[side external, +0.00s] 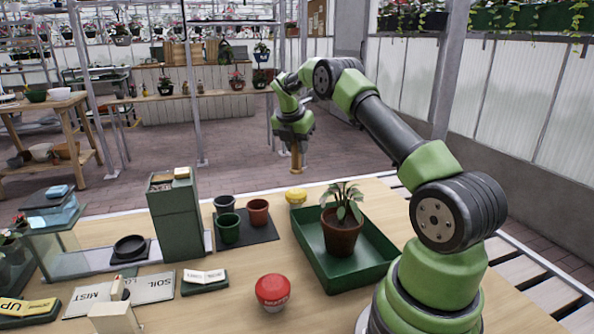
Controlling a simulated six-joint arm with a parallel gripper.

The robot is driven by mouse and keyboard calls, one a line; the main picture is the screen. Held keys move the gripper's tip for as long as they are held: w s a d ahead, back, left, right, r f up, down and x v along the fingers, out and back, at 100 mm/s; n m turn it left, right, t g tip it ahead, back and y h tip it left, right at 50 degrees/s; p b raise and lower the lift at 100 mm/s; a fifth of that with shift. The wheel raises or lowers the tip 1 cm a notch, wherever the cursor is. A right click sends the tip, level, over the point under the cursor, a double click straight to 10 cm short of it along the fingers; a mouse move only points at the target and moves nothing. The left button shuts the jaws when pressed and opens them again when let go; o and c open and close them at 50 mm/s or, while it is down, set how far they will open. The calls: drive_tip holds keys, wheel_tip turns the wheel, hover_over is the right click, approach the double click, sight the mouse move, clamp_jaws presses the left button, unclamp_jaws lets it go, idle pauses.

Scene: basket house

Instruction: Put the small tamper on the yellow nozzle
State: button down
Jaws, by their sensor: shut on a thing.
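My gripper (295,142) is at the upper middle of the side external view, pointing down. It is shut on a small brown, wooden-looking tamper (296,158), which hangs upright below it. A small yellow object, the yellow nozzle (296,196), stands on the table's far part, behind the green tray's left corner. The tamper is held above the yellow nozzle in the picture, with a clear gap between them. I cannot tell from this one view how well they line up in depth. The fingers themselves are small and partly hidden.
A green tray (385,262) holds a potted plant (342,236). Several small pots stand on a dark mat (262,232) to the left. A tall green box (178,222) stands farther left. A red round button (272,291) is at the front. Bare wood lies around the button.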

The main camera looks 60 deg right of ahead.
sight(297, 164)
drive_tip(key=shift+f, duration=2.65)
drive_tip(key=shift+f, duration=0.1)
drive_tip(key=c, duration=1)
unclamp_jaws()
drive_tip(key=shift+o, duration=0.2)
